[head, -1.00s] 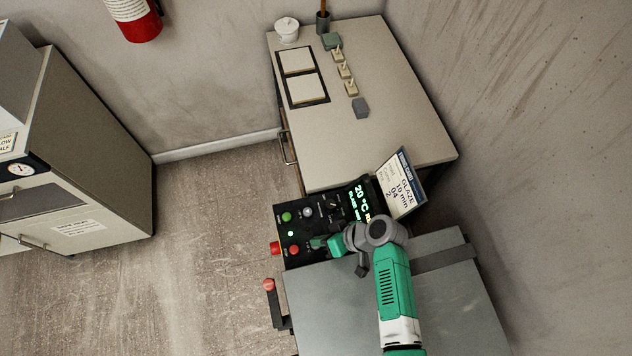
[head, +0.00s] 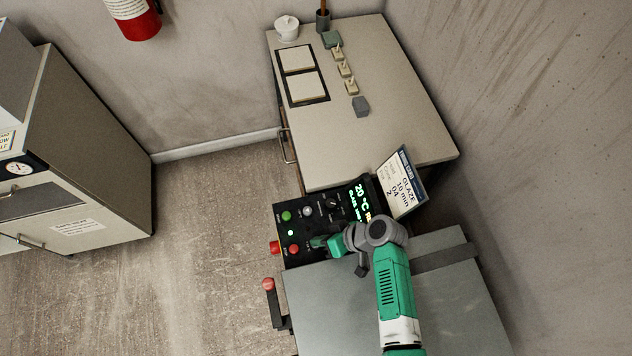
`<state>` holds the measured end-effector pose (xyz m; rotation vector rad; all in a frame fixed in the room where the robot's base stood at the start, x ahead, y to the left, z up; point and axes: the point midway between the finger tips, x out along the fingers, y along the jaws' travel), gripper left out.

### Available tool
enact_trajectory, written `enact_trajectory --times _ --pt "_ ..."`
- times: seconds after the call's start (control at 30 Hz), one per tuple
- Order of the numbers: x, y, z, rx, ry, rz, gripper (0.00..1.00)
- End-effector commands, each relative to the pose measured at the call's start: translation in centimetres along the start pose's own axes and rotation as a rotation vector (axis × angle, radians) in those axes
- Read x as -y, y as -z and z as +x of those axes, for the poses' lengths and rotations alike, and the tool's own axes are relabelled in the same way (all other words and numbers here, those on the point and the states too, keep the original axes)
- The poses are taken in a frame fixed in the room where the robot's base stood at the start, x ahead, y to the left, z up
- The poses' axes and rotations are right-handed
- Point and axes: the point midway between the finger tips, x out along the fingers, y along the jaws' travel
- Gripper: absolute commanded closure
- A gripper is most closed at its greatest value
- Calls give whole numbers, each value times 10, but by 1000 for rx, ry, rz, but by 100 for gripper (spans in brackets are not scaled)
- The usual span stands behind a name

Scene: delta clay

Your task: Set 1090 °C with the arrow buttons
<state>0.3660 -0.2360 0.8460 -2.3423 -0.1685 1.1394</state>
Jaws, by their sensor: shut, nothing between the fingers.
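My gripper (head: 317,243) is shut and empty, low over the panel, right of the red button. The arrow buttons cannot be made out; my gripper and wrist may cover them. Whether the fingertips touch the panel cannot be told.
A card (head: 403,184) reading GLAZE, 10 min, 04 stands behind the display. A red emergency-style knob (head: 274,247) and a red-tipped lever (head: 268,284) stick out at the left edge. The beige table (head: 400,125) holds tiles and small pieces.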

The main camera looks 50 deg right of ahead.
Motion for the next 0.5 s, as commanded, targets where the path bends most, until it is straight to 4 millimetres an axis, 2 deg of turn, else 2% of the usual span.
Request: enact_trajectory --times 0.5 --pt "-4 -5 6 1 -1 -1 100"
